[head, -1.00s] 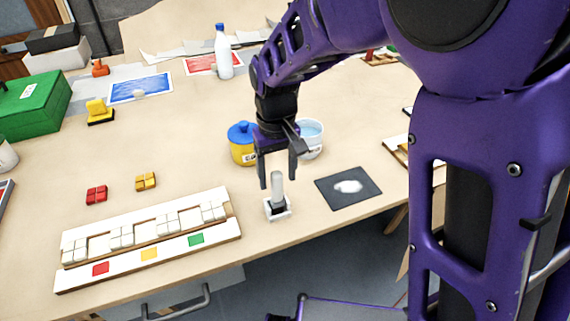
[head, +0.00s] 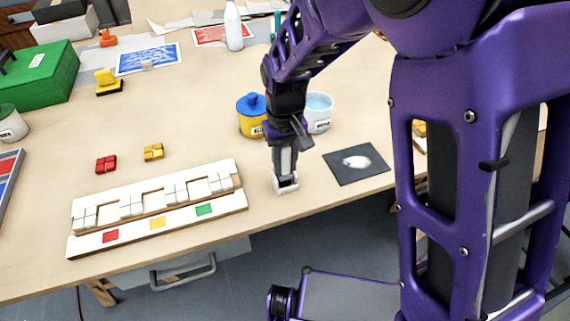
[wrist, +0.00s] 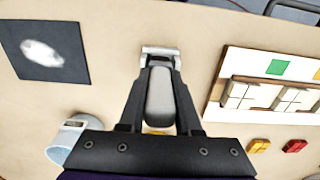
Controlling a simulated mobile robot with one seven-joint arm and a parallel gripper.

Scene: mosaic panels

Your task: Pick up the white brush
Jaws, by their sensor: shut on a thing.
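The white brush (wrist: 160,95) stands upright with its lower end in a small white holder (head: 286,184) near the table's front edge. My gripper (head: 285,168) has come down over it from above, and its two fingers are shut on the brush's handle. In the wrist view the pale grey-white handle lies between the dark fingers, with the holder (wrist: 161,52) just beyond the fingertips. The brush's lower end is hidden in the holder.
A white mosaic panel (head: 163,226) with coloured squares lies left of the holder. A dark mat (head: 335,168) with a white patch lies to the right. A yellow pot with a blue lid (head: 251,117) and a white cup (head: 319,112) stand behind my gripper.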

